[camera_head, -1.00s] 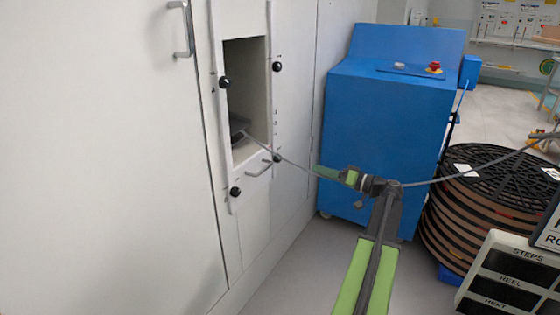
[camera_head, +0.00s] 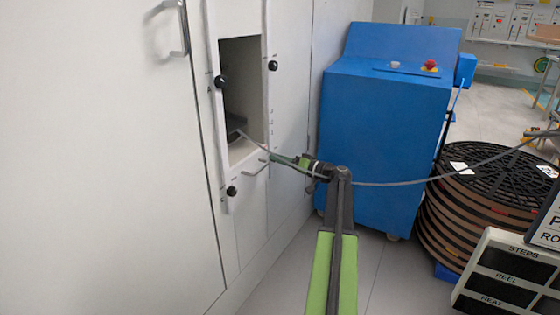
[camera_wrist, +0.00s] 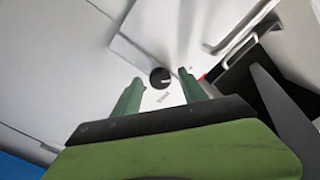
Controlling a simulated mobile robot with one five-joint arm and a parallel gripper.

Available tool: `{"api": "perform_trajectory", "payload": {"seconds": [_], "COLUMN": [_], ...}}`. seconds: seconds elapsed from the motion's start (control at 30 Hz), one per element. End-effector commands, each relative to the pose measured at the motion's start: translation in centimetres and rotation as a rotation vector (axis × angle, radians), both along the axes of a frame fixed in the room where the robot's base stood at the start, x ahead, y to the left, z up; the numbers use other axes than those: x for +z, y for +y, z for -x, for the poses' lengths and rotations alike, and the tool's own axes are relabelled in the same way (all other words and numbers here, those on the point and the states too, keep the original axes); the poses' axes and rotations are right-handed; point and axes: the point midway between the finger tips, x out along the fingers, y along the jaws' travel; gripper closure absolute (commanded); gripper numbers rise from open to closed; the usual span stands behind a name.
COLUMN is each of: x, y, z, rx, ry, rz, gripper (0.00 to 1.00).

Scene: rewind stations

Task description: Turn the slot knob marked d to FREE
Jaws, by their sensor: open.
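Black round slot knobs sit at the corners of a white frame around a recess in the wall. In the head view I see the upper left knob (camera_head: 221,82), the upper right knob (camera_head: 272,66) and the lower left knob (camera_head: 231,190). The lower right one is hidden behind my gripper (camera_head: 275,158). In the wrist view a black knob (camera_wrist: 160,74) with a pale pointer line shows between and beyond the two green fingers of my gripper (camera_wrist: 159,86). The fingers are apart and empty. Contact cannot be told. The marks beside the knobs are too small to read.
A blue cabinet (camera_head: 385,140) stands right of my arm, and stacked reels (camera_head: 490,195) stand farther right. A grey cable runs from the recess past my gripper. Floor between is clear.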

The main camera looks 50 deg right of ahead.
Motion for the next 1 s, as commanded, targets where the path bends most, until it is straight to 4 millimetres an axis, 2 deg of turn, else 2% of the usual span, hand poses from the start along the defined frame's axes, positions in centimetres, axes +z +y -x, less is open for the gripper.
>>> {"api": "perform_trajectory", "payload": {"seconds": [0.07,0.43,0.77,1.0], "x": [0.01,0.00,0.00,0.02], "y": [0.01,0.03,0.05,0.08], "z": [0.01,0.00,-0.03,-0.09], "rx": [0.000,0.001,0.001,0.004], "ry": [0.000,0.001,0.005,0.032], "rz": [0.000,0.000,-0.021,-0.134], "gripper": [0.52,1.00,1.00,1.00]}}
